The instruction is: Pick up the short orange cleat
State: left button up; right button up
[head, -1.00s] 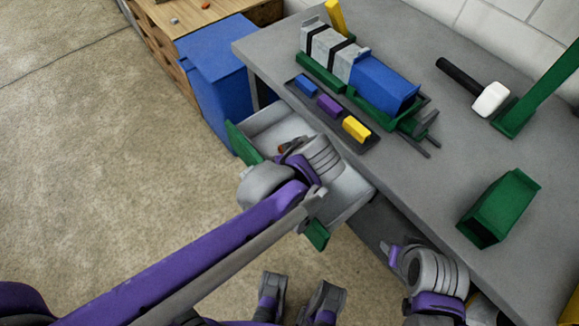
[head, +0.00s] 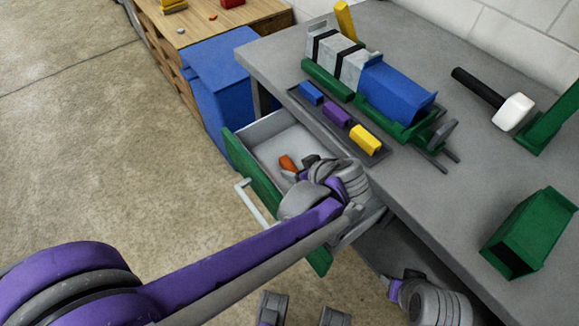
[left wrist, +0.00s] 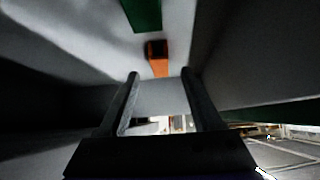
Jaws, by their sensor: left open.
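The short orange cleat (head: 288,163) lies on the floor of the open drawer (head: 262,137), which has a green front. My left gripper (head: 306,168) is at the drawer, just right of the cleat in the head view. In the left wrist view my left gripper (left wrist: 160,76) is open, with nothing between its fingers. My right gripper (head: 391,285) is low at the bottom right; its fingers are too unclear to judge.
A grey workbench (head: 420,215) stands above the drawer. It holds a tray with blue, purple and yellow blocks, a blue-and-grey assembly, a mallet (head: 495,98) and a green open box (head: 530,232). A blue bin (head: 215,80) stands left. A green piece (left wrist: 143,14) shows in the wrist view.

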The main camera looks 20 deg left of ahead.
aim_at(290, 166)
pick_arm(q)
jog(key=b+x, duration=0.1)
jog(key=x, duration=0.3)
jog(key=shift+w+a+f, duration=0.15)
jog(key=shift+f, duration=0.05)
jog(key=shift+r, duration=0.1)
grip_shut()
